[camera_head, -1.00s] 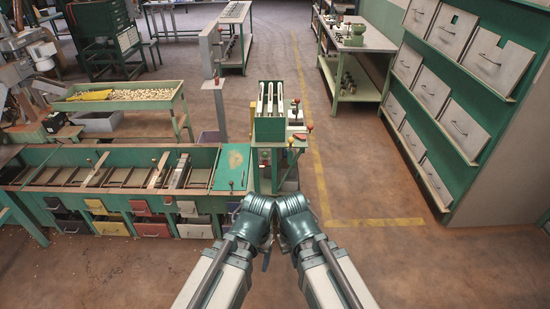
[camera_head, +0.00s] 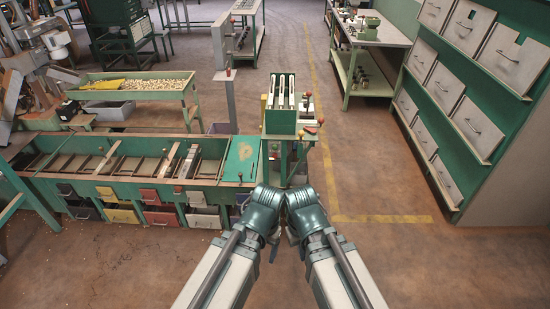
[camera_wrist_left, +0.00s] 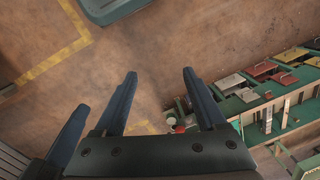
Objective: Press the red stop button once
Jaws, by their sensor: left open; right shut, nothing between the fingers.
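A green machine (camera_head: 281,120) with pale vertical rails stands ahead of my arms. Small red knobs (camera_head: 310,130) show on its right side. Another small red piece (camera_head: 228,70) is on a grey post left of the machine. I cannot tell for sure which is the stop button. In the left wrist view a small red spot (camera_wrist_left: 180,128) shows beyond the fingers. My left gripper (camera_wrist_left: 157,78) is open and empty, above the floor. A dark finger of my right gripper (camera_wrist_left: 75,118) shows beside it, shut. In the head view my wrists mostly hide both grippers, short of the machine.
A long green hopper bench (camera_head: 120,188) with coloured drawers is on the left. Behind it stands a table with a tray of nuts (camera_head: 140,86). A green rack with grey bins (camera_head: 470,110) is on the right. The floor (camera_head: 390,180) between machine and rack is clear.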

